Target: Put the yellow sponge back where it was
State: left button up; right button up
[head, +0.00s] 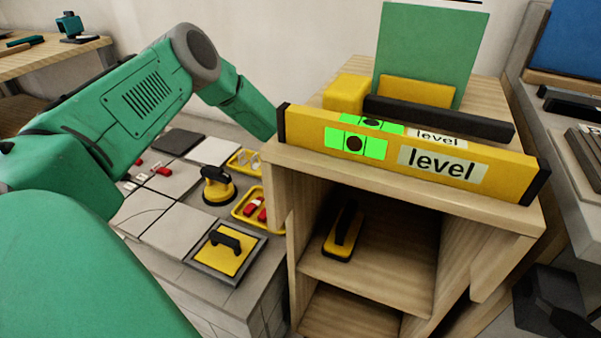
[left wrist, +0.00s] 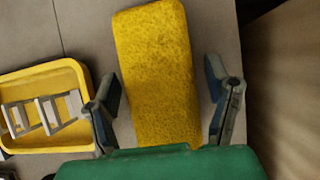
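The yellow sponge (left wrist: 158,75) is in the left wrist view, a long speckled block lying between the two fingers of my left gripper (left wrist: 165,85). The fingers are spread, one along each side. A narrow gap shows at the right finger; the left finger is very near or touching the edge. The sponge's near end is hidden behind the green palm. In the head view my left arm reaches behind the wooden cabinet (head: 390,176), which hides the gripper and this sponge. My right gripper is not in view.
A yellow tray with white pieces (left wrist: 45,75) lies left of the sponge; the cabinet's brown side is close on its right. On the cabinet stand a large yellow level (head: 310,128), a yellow block (head: 346,93) and a green board (head: 430,50). A yellow-black float (head: 342,235) is inside.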

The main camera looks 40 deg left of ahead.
pick_arm(q)
jog(key=p+v, duration=0.3)
jog(key=v, duration=0.7)
jog(key=shift+s+r+p, duration=0.1)
jog(key=shift+r+p, duration=0.3)
jog(key=shift+s+d+r, duration=0.2)
jog(key=shift+s+r, duration=0.15)
jog(key=shift+r, duration=0.15)
